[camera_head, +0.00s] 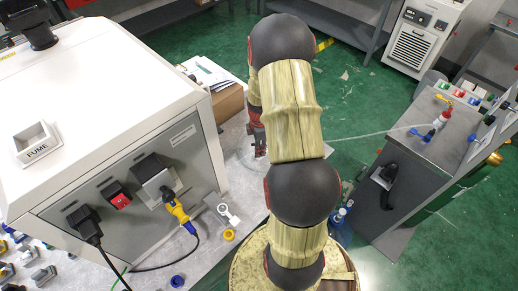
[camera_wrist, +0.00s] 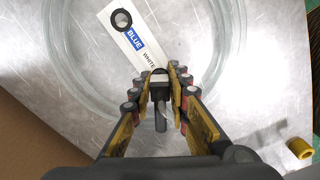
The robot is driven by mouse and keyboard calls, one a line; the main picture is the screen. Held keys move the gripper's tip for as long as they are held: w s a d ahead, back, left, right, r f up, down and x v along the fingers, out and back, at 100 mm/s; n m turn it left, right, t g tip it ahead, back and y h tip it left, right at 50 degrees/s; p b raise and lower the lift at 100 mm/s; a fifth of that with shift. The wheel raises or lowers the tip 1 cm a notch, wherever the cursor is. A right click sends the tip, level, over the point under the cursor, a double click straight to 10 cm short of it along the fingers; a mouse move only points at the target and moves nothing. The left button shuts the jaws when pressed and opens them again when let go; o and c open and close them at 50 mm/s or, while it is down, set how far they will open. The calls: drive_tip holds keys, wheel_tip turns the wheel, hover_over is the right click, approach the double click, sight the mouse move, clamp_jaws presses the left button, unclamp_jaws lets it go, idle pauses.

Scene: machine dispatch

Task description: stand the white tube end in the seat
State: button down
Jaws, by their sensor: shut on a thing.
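In the wrist view my gripper (camera_wrist: 160,84) is shut on a small dark fitting with a pale top band, the white tube end (camera_wrist: 160,76). A grey stub runs from it back towards my palm. It is over the lower end of a white label plate (camera_wrist: 140,45) reading BLUE and WHITE. A dark ring seat (camera_wrist: 121,19) shows at the BLUE end; any seat at the WHITE end is hidden behind the held piece. I cannot tell whether the piece touches the plate. In the head view my gripper (camera_head: 261,148) is partly hidden by my arm.
A yellow ring (camera_wrist: 300,148) lies at right. In the head view a large machine (camera_head: 110,100) stands left. A thin clear tube (camera_head: 375,135) runs right towards a grey bench (camera_head: 432,140).

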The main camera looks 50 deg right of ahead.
drive_tip(key=c, duration=1.7)
unclamp_jaws()
drive_tip(key=o, duration=0.5)
drive_tip(key=shift+r, duration=0.1)
drive_tip(key=shift+r+p, duration=2.1)
drive_tip(key=shift+r, duration=0.8)
